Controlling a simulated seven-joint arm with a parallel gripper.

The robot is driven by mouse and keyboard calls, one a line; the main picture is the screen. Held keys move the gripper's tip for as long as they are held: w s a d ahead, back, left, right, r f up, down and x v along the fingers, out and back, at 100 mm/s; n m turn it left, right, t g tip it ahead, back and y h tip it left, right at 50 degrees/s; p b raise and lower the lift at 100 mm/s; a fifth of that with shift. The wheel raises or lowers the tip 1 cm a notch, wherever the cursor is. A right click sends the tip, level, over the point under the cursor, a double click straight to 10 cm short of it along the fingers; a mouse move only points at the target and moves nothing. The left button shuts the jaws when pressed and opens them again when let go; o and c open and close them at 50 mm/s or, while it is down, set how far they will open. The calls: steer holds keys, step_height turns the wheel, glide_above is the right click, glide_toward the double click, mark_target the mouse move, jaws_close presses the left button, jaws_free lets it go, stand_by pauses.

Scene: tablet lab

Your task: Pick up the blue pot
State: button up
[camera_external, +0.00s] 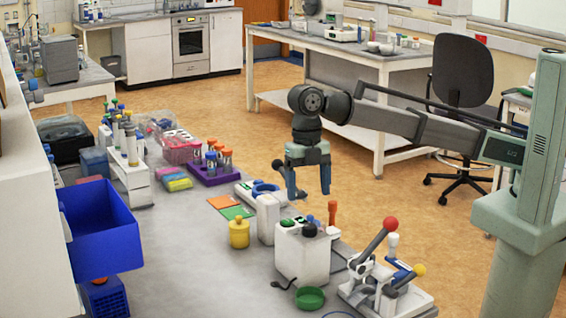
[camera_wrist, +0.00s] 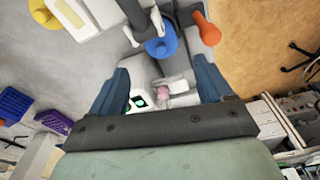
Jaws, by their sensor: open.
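A blue rounded object that looks like the blue pot (camera_wrist: 162,47) shows in the wrist view, just beyond the fingertips and near the middle. In the outside view only a small blue part (camera_external: 310,218) shows, behind a white box and a black knob. My gripper (camera_external: 308,194) points down above the bench, over the area behind the white box. In the wrist view my gripper (camera_wrist: 159,72) has its two blue fingers wide apart. Nothing is held between them, and the blue object is apart from them.
The white box (camera_external: 302,258), an orange-handled item (camera_external: 332,212) and a yellow pot (camera_external: 239,233) stand close by. A device with red and yellow knobs (camera_external: 385,275) is at the front. A blue bin (camera_external: 100,230) and purple rack (camera_external: 212,173) are left. Bare grey bench lies left of the yellow pot.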

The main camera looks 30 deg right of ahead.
mark_target(310, 216)
steer(key=shift+s+f, duration=0.15)
steer(key=shift+f, duration=1.3)
steer(key=shift+s+f, duration=0.2)
steer(key=shift+f, duration=1.2)
steer(key=shift+s+f, duration=0.15)
steer(key=shift+f, duration=1.3)
steer(key=shift+c, duration=0.4)
steer(key=c, duration=0.9)
